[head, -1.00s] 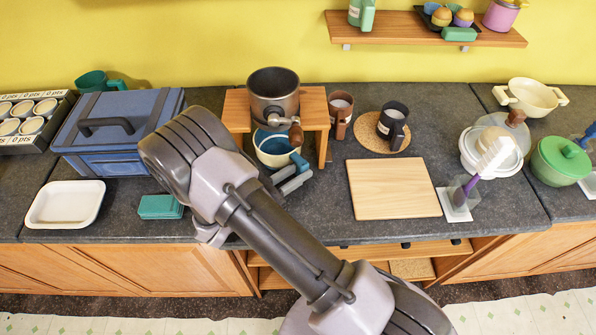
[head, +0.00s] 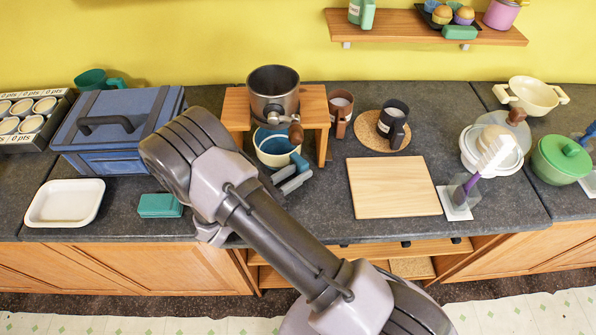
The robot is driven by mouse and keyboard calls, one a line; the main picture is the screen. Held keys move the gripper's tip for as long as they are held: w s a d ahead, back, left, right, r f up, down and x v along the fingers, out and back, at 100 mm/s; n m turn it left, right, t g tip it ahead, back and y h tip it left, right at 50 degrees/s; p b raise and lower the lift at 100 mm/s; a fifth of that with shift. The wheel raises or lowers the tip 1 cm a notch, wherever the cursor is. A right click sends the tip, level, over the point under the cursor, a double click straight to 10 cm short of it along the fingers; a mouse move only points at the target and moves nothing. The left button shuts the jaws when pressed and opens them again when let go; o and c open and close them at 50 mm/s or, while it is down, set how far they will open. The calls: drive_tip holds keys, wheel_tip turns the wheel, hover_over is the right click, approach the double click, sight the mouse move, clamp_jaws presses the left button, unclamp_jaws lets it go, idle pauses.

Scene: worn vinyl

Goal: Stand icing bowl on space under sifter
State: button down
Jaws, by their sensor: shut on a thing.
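The sifter (head: 274,92), a grey metal cylinder with a side crank, sits on top of a small wooden stand (head: 316,106). My gripper (head: 293,178) is at the bowl's front right, shut on the teal handle. Whether the bowl touches the counter cannot be seen.
A brown mug (head: 340,110) stands just right of the stand, and a black mug (head: 392,122) is on a cork mat. A wooden board (head: 393,187) lies at front right. A blue box (head: 112,135), teal block (head: 160,206) and white tray (head: 65,203) are to the left.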

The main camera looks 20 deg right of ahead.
drive_tip(key=shift+s+d+f+b, duration=0.15)
drive_tip(key=shift+s+f+b, duration=0.15)
drive_tip(key=shift+f+b, duration=0.25)
idle(0.7)
drive_tip(key=c, duration=1.1)
unclamp_jaws()
drive_tip(key=shift+f, duration=0.15)
drive_tip(key=shift+c, duration=0.2)
drive_tip(key=shift+s+a+f, duration=0.1)
drive_tip(key=shift+s+a, duration=0.05)
drive_tip(key=shift+a, duration=0.1)
drive_tip(key=shift+v, duration=1.05)
drive_tip(key=shift+a, duration=0.6)
drive_tip(key=shift+v, duration=2)
